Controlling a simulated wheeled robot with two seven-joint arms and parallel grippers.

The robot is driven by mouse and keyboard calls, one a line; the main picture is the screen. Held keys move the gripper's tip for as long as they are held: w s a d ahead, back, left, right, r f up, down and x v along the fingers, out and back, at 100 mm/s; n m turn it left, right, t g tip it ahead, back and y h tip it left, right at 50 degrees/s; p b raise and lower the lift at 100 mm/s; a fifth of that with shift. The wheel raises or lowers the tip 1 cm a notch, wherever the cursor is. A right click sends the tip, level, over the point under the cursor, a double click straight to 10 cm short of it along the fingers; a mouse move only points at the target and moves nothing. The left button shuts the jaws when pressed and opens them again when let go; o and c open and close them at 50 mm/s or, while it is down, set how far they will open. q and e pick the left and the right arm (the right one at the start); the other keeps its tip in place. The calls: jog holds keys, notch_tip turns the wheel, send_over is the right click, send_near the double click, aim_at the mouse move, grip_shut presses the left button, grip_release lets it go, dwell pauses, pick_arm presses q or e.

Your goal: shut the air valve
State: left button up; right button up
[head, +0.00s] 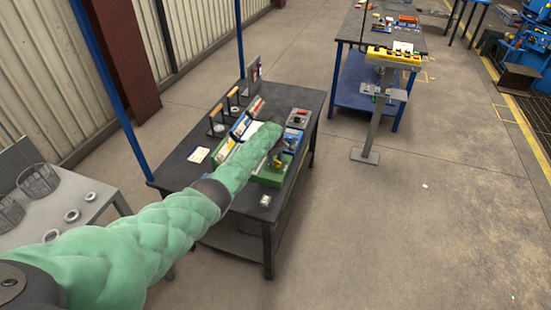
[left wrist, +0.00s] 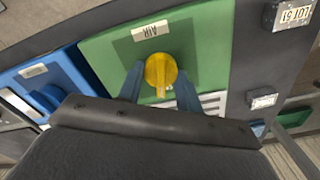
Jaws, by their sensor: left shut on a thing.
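The air valve is a round yellow knob (left wrist: 160,70) with a raised grip bar, on a green panel (left wrist: 205,45) in the left wrist view. A label (left wrist: 150,31) reading AIR, upside down in this view, sits just above the knob. The blue-grey fingers of my left gripper (left wrist: 160,90) are on either side of the knob, shut on it. The bar points down the picture, between the fingers. In the head view the green box (head: 268,178) is on the dark bench, partly hidden by my green-sleeved left arm. My right gripper is not in view.
A blue panel (left wrist: 60,75) with a blue knob is beside the green one. The dark bench (head: 190,178) also holds handled racks and small boxes. A yellow control box (head: 394,58) on a post stands to the right. The floor at right is clear.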

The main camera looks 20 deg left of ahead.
pick_arm(q)
jog(key=shift+n+p, duration=0.45)
jog(key=shift+n, duration=0.85)
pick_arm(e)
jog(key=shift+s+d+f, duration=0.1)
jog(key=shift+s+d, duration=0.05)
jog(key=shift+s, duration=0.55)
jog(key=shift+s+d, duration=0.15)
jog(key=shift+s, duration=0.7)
pick_arm(q)
jog(key=o, duration=1)
jog(key=shift+r, duration=0.15)
